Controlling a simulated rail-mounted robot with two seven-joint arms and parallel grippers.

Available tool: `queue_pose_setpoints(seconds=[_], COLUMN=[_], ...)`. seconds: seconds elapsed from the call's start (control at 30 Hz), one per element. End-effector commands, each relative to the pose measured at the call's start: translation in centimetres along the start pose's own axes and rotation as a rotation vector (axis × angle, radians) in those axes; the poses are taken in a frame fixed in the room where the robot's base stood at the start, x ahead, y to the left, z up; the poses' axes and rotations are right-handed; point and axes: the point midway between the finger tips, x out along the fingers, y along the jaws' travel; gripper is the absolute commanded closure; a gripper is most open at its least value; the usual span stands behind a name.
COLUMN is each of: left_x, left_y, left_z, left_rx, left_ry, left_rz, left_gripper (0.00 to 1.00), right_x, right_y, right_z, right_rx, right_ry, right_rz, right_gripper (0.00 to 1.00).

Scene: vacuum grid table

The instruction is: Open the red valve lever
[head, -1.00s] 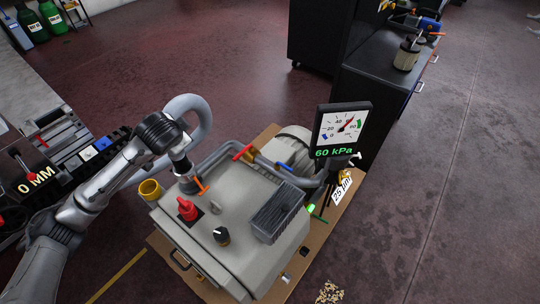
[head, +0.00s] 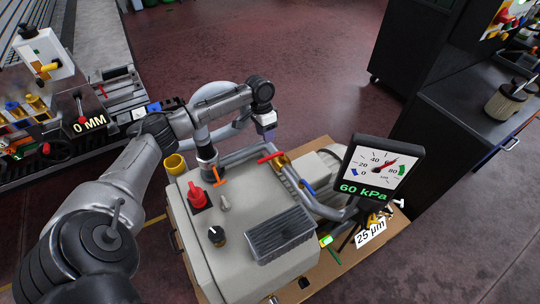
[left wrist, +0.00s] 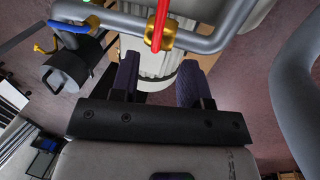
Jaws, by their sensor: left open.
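The red valve lever (head: 270,157) sits on a brass valve (head: 283,162) in the grey pipe behind the pump box. In the left wrist view, the red lever (left wrist: 158,25) stands crosswise to the pipe at the top centre, on its brass valve body (left wrist: 160,34). My left gripper (head: 268,134) points down just behind and above the lever in the head view. In the left wrist view, its two dark fingers (left wrist: 158,78) are spread apart with nothing held between them. The lever lies beyond the fingertips, roughly in line with the gap. My right gripper is not in view.
The gauge display (head: 376,171) reads 60 kPa, right of the pipe. A blue lever (head: 307,186), an orange lever (head: 219,176) and a red switch (head: 198,196) are nearby. The curved grey hose (left wrist: 297,95) runs close on the right in the wrist view.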

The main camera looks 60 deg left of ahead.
Motion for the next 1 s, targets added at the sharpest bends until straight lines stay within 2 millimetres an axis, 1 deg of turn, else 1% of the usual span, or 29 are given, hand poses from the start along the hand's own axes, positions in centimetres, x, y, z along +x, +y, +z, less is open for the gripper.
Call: queue_pose_setpoints(seconds=[0.03,0.2,0.3,0.5,0.7,1.0], left_x=[1.5,4.6,6.2,8.6,9.7,9.8], left_y=[-0.1,-0.1,-0.1,-0.1,-0.1,0.0], left_z=[0.0,0.0,0.0,0.0,0.0,0.0], left_rx=[0.000,0.000,0.000,0.000,0.000,0.000], left_ry=[-0.002,-0.001,-0.001,0.000,0.001,0.001], left_rz=[0.000,0.000,0.000,-0.002,-0.002,-0.002], left_gripper=[0.58,0.58,0.58,0.58,0.58,0.58], right_x=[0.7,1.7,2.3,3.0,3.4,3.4], right_y=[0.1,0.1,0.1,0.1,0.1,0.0], right_z=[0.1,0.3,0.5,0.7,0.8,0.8], right_rx=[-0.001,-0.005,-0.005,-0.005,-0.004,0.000], right_ry=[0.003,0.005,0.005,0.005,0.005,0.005], right_rz=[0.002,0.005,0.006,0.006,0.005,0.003], right_gripper=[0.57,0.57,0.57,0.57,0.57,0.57])
